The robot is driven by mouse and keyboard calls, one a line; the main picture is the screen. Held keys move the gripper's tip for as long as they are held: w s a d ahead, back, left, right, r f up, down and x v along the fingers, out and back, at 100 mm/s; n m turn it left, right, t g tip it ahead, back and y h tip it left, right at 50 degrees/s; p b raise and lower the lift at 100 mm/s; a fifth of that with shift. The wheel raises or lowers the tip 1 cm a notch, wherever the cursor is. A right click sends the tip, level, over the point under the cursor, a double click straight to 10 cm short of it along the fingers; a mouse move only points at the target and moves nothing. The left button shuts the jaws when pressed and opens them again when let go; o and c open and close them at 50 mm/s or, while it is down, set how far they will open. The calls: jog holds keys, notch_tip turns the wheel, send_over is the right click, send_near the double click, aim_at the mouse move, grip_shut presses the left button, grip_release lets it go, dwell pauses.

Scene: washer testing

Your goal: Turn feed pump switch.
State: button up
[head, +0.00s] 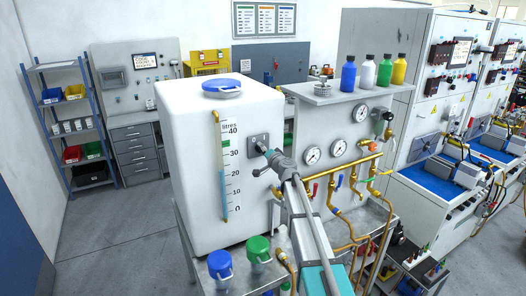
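A small grey switch plate (252,139) is on the right part of the front face of the white tank (185,160); it looks like the feed pump switch. My gripper (262,148) is at the end of my arm, right in front of the plate's lower right part. It covers some of the plate, so the switch's position is hidden. I cannot tell whether the fingertips touch it, or whether they are open or shut.
A level scale (226,165) is left of the switch. Pressure gauges (312,154) and brass pipes with coloured valve handles (345,190) are close on the right. Blue (220,264) and green (258,248) capped containers stand below. Several bottles (367,72) stand on the shelf above.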

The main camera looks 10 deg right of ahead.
jog(key=c, duration=0.4)
jog(key=shift+a, duration=0.1)
jog(key=shift+m, duration=0.3)
jog(key=m, duration=0.5)
jog(key=shift+f, duration=0.15)
jog(key=m, duration=0.6)
jog(key=shift+f+b, duration=0.15)
jog(key=shift+b, duration=0.15)
jog(key=shift+m, duration=0.3)
jog(key=o, duration=1)
